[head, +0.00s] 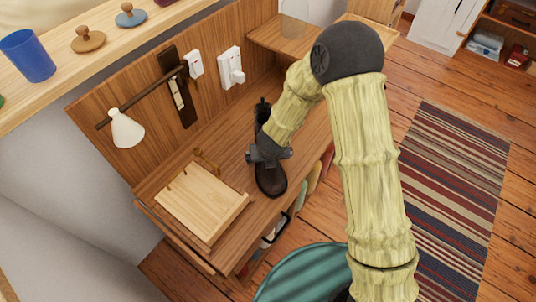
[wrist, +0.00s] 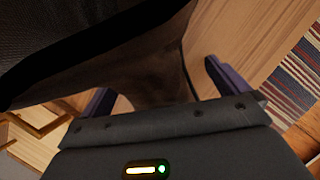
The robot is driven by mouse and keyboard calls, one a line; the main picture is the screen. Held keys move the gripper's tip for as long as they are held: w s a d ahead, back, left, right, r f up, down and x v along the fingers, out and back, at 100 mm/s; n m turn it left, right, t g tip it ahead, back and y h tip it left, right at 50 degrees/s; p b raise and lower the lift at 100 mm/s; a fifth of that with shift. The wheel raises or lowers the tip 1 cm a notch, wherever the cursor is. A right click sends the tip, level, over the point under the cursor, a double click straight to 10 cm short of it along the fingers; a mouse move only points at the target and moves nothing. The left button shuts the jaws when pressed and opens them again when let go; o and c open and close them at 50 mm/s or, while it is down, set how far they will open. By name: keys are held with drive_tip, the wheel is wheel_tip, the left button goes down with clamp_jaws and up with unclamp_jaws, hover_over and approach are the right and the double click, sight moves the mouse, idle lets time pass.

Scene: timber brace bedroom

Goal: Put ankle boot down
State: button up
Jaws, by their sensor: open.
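A dark brown ankle boot (head: 270,178) stands on the wooden desk (head: 228,150) in the head view, its toe toward the front edge. My gripper (head: 269,155) is at the boot from above, and part of the boot is hidden behind it and my arm. In the wrist view the boot (wrist: 150,75) fills the middle and upper left, very close. My gripper's two fingers (wrist: 158,85) are open, one on each side of the boot. Whether they touch it I cannot tell.
A light wooden stand (head: 203,200) is left of the boot on the desk. A white lamp (head: 127,130) and wall switches (head: 230,67) are on the back panel. A shelf above holds a blue cup (head: 27,56). A teal round seat (head: 300,275) is in front; a striped rug (head: 455,190) lies right.

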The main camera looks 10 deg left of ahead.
drive_tip(key=c, duration=1.6)
wheel_tip(320, 180, up, 10)
drive_tip(key=p, duration=0.5)
drive_tip(key=shift+r, duration=0.1)
